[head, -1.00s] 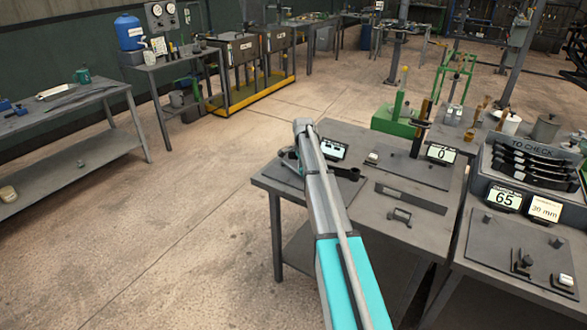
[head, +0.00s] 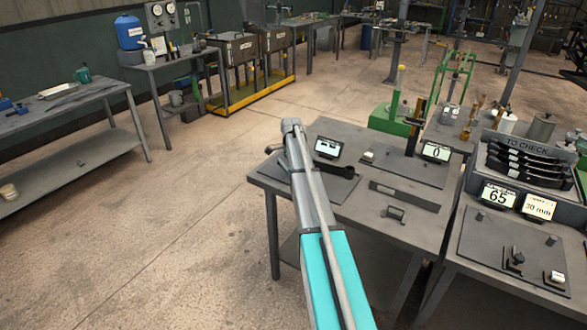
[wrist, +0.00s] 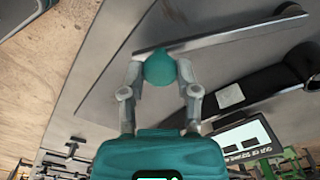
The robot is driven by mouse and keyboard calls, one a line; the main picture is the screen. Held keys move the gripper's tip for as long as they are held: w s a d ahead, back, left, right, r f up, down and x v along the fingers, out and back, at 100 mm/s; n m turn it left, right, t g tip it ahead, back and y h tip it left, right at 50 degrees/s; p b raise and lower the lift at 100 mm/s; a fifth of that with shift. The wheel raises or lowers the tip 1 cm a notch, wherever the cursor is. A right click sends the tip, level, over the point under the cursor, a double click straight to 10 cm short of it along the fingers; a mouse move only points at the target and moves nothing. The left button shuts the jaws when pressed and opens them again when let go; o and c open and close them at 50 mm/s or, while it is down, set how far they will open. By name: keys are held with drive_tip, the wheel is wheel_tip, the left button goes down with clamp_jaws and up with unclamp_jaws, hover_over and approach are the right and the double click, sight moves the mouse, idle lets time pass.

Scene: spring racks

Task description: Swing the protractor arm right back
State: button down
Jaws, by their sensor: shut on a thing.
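In the wrist view my gripper (wrist: 160,75) is shut on a rounded teal knob (wrist: 160,68). The knob sits at the near end of a slim grey metal bar (wrist: 235,37), which looks like the protractor arm. The bar runs to the upper right over a grey plate, to a rounded end at the picture's edge. A black lever-like part (wrist: 265,83) with a pale label lies beside the bar, apart from the knob. In the head view my own arm hides the gripper and knob; the black part (head: 338,170) shows to its right.
A small display (head: 328,147) stands on the grey table (head: 345,205) behind the black part. A second display reading 0 (head: 436,152) stands farther right. Open floor (head: 190,220) lies left.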

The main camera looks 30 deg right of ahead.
drive_tip(key=shift+a, duration=0.3)
drive_tip(key=shift+c, duration=2)
unclamp_jaws()
drive_tip(key=shift+w+a, duration=0.1)
drive_tip(key=shift+w, duration=0.05)
drive_tip(key=shift+o, duration=0.3)
drive_tip(key=shift+d, duration=0.2)
drive_tip(key=shift+r, duration=0.1)
